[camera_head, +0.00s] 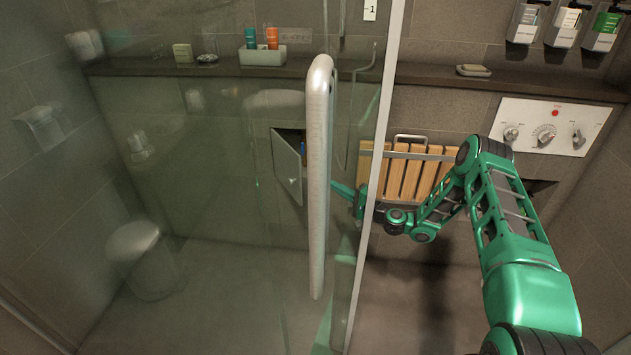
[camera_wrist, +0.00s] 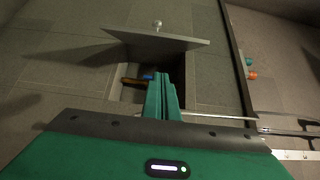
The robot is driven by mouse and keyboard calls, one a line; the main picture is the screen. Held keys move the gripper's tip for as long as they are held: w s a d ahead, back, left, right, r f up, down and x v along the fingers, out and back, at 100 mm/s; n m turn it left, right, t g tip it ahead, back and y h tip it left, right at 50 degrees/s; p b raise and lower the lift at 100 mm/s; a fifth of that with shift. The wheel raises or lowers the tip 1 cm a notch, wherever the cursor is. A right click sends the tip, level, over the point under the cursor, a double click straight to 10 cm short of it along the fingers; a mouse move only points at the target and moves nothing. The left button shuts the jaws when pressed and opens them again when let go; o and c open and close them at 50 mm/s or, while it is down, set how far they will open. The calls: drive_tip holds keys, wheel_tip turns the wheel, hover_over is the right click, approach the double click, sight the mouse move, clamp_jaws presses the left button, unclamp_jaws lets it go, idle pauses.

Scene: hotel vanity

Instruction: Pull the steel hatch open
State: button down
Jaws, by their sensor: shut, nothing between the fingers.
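The steel hatch (camera_head: 287,165) is a small grey door in the tiled wall, seen through the glass in the head view. It stands open, swung out from its dark recess. In the wrist view the hatch (camera_wrist: 150,44) shows as a grey panel with a round knob (camera_wrist: 157,23). My gripper (camera_wrist: 163,78) is shut and empty, its fingers pointing towards the opening beside the panel. I cannot tell whether they touch the panel. In the head view the fingertips are partly hidden behind the upright door handle.
A glass screen with a long steel handle (camera_head: 319,180) stands in the foreground. A slatted wooden seat (camera_head: 408,172) is on the wall by my arm. Inside the recess lies an object with orange and blue parts (camera_wrist: 134,81). A shelf (camera_head: 150,68) runs above.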

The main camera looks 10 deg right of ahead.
drive_tip(key=w+a, duration=0.6)
drive_tip(key=a, duration=0.4)
idle(0.3)
